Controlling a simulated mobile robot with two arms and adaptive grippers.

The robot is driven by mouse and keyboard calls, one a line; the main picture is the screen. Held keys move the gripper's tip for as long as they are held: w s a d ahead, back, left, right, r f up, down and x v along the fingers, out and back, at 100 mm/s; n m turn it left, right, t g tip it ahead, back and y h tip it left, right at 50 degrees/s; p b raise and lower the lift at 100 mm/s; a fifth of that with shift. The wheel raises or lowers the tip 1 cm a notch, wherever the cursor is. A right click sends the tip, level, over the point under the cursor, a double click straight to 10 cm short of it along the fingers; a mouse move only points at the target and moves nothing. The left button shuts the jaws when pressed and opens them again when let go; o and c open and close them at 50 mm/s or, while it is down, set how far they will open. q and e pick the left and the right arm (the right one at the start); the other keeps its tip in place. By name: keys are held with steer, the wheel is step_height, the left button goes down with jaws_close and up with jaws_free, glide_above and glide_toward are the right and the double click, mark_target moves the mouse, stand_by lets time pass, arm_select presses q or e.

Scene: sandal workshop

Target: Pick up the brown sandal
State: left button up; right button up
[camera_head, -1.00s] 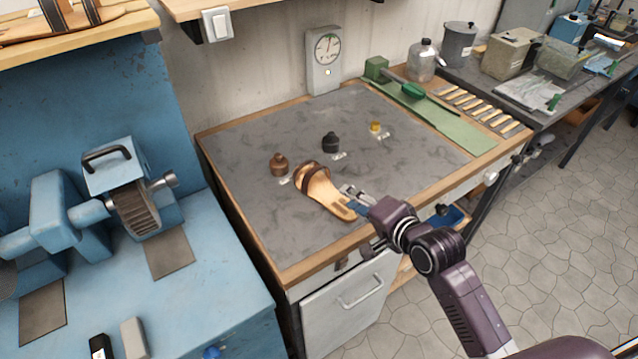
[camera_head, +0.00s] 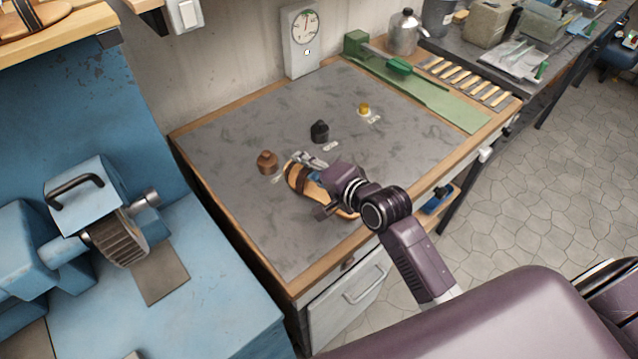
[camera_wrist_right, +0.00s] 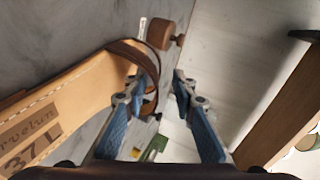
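The brown sandal (camera_head: 296,179), tan with a dark brown strap, lies on the grey bench top (camera_head: 235,140). My right gripper (camera_head: 308,158) is over it, and the wrist hides much of the sole. In the right wrist view the sandal (camera_wrist_right: 75,85) is at the left, with its strap arched and printed lettering on its sole. My left gripper is not in view.
A brown bottle (camera_head: 267,162), a black bottle (camera_head: 320,131) and a yellow one (camera_head: 363,109) stand behind the sandal with small labels. A gauge box (camera_head: 301,45) stands at the wall. A blue grinder (camera_head: 95,205) is at the left.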

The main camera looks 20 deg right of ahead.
steer(key=shift+p+x, duration=0.65)
steer(key=shift+x, duration=2.05)
steer(key=shift+d, duration=0.1)
jaws_close()
